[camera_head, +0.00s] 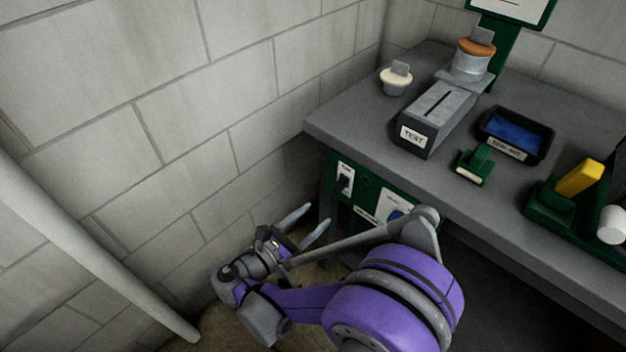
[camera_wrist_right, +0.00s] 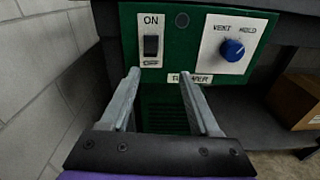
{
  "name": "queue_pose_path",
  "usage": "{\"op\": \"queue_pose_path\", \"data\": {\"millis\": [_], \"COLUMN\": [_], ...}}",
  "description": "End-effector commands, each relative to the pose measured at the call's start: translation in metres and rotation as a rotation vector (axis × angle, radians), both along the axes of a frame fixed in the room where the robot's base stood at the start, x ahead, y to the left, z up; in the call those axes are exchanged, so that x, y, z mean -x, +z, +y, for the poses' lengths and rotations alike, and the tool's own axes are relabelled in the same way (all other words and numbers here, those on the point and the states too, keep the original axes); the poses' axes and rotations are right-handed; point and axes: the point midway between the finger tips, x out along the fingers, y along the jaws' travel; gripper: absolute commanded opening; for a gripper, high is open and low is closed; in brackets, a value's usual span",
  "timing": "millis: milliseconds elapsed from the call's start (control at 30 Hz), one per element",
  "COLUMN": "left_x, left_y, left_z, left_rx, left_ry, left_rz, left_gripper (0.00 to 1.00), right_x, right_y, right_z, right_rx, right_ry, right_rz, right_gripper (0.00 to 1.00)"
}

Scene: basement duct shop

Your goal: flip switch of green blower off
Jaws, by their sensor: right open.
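The green blower (camera_head: 371,187) is a green panel mounted under the front edge of the grey bench. It also shows in the right wrist view (camera_wrist_right: 182,41). Its black rocker switch (camera_wrist_right: 151,46) sits on a white plate marked ON above and OFF below; the switch also shows in the head view (camera_head: 343,182). I cannot tell for certain which way the rocker is tipped. My right gripper (camera_head: 304,222) is open and empty, in front of and below the switch. Its two fingers (camera_wrist_right: 163,92) point toward the panel, apart from the switch. My left gripper is not in view.
A blue knob (camera_wrist_right: 233,50) on a plate marked VENT and HOLD is right of the switch. The bench top (camera_head: 352,117) holds a TEST box (camera_head: 433,122), a black tray (camera_head: 538,130) and green tools. A block wall (camera_head: 170,110) is close on the left. A cardboard box (camera_wrist_right: 297,100) stands below.

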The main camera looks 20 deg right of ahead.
Motion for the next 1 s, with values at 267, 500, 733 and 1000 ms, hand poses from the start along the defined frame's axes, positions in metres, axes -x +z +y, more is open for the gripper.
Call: {"op": "queue_pose_path", "data": {"millis": [267,500,733,1000], "left_x": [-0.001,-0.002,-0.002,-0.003], "left_y": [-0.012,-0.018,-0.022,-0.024], "left_z": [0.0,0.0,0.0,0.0], "left_rx": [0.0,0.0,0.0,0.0], "left_ry": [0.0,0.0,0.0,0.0], "left_rz": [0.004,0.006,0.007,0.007], "left_gripper": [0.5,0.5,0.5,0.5], "right_x": [-0.009,-0.025,-0.04,-0.046], "right_y": [-0.005,-0.005,-0.006,-0.005], "right_z": [0.002,-0.039,-0.073,-0.087], "right_rx": [0.103,0.1,0.098,0.097], "right_ry": [0.007,0.003,0.005,0.009], "right_rz": [0.027,0.026,0.026,0.026], "right_gripper": [0.62,0.62,0.62,0.62]}}
